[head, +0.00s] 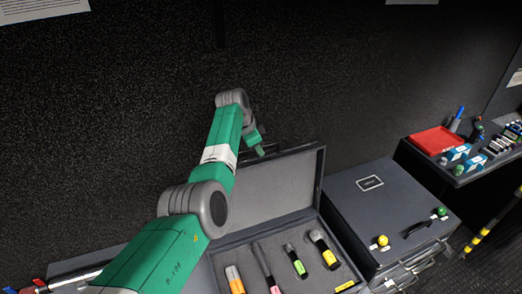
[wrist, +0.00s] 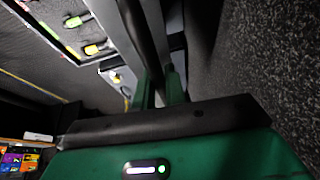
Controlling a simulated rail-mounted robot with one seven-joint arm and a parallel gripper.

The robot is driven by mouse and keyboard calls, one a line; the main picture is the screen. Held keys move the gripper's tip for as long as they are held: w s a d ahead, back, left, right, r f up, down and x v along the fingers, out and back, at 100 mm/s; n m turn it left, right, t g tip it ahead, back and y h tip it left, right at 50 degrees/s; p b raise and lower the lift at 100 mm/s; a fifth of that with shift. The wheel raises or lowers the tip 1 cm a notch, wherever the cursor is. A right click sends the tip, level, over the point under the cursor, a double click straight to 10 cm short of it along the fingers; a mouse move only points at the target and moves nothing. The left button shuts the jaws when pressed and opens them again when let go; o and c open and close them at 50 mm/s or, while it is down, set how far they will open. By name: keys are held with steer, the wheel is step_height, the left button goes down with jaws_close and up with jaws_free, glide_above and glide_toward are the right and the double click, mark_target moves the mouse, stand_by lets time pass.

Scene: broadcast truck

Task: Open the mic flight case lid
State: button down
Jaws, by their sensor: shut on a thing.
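The mic flight case (head: 222,262) stands open below my arm in the head view. Several microphones with coloured bands, such as the green one (head: 298,264) and the yellow one (head: 326,252), lie in its foam. Its lid (head: 292,183) is raised at the back, showing a grey lining, and stands steeply up. My gripper (head: 257,146) is at the lid's top edge, shut on it. In the wrist view, the fingers (wrist: 161,88) close at the end of a dark bar-like part. I cannot tell whether they grip the edge or a handle. My arm hides the lid's left part.
A closed grey case (head: 365,208) with yellow and green knobs and a black handle stands to the right. Further right, a shelf holds a red tray (head: 438,140) and small items. A dark textured wall (head: 130,90) rises behind the lid.

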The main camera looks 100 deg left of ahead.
steer(key=shift+w+f, duration=0.1)
steer(key=shift+f, duration=0.05)
steer(key=c, duration=1.5)
jaws_free()
steer(key=shift+d, duration=0.1)
steer(key=shift+o, duration=0.2)
steer(key=v, duration=0.8)
